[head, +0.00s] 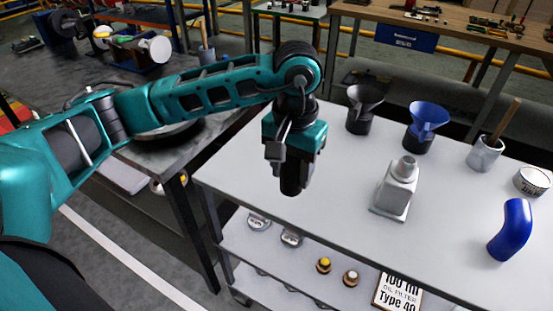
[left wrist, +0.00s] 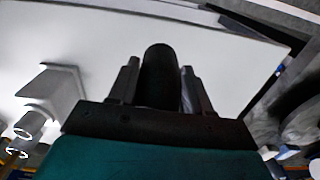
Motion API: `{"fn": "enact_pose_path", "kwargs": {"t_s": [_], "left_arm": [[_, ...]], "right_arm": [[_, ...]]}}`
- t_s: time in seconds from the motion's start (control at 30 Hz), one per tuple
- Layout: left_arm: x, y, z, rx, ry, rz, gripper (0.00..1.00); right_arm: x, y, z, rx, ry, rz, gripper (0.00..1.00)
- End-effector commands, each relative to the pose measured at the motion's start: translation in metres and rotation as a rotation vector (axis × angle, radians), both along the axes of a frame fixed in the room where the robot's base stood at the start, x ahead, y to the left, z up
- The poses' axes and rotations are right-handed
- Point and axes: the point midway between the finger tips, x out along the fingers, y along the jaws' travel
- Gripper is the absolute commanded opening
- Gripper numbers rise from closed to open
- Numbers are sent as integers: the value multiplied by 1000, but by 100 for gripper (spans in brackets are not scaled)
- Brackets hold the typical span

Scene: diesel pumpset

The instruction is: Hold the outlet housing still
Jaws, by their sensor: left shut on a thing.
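A grey metal part with a square base and a round neck, which looks like the outlet housing (head: 397,188), stands upright on the white table. It also shows at the left of the left wrist view (left wrist: 52,92). My left gripper (head: 288,162) is above the table, to the left of the housing and apart from it. Its fingers (left wrist: 158,88) are shut on a black cylinder (head: 291,181), which hangs down in the head view and sticks out between the fingers in the left wrist view (left wrist: 160,70). My right gripper is not in view.
On the white table (head: 335,215) stand a black funnel (head: 363,105), a blue funnel (head: 427,125), a grey cup with a stick (head: 484,155), a round tin (head: 531,181) and a blue elbow hose (head: 511,230). The lower shelf holds small parts and an oil filter box (head: 398,292).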

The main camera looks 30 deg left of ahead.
Motion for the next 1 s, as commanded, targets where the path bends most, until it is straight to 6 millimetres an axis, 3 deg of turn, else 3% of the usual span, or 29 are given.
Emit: {"fn": "enact_pose_path", "kwargs": {"t_s": [0.57, 0.77, 1.0], "left_arm": [[5, -7, 3, -1, -3, -5, 5], [36, -51, 20, 0, -9, -30, 5], [79, -124, 65, 3, -12, -45, 5]], "right_arm": [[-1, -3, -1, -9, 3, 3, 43], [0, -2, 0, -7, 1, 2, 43], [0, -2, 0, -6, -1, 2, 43]]}}
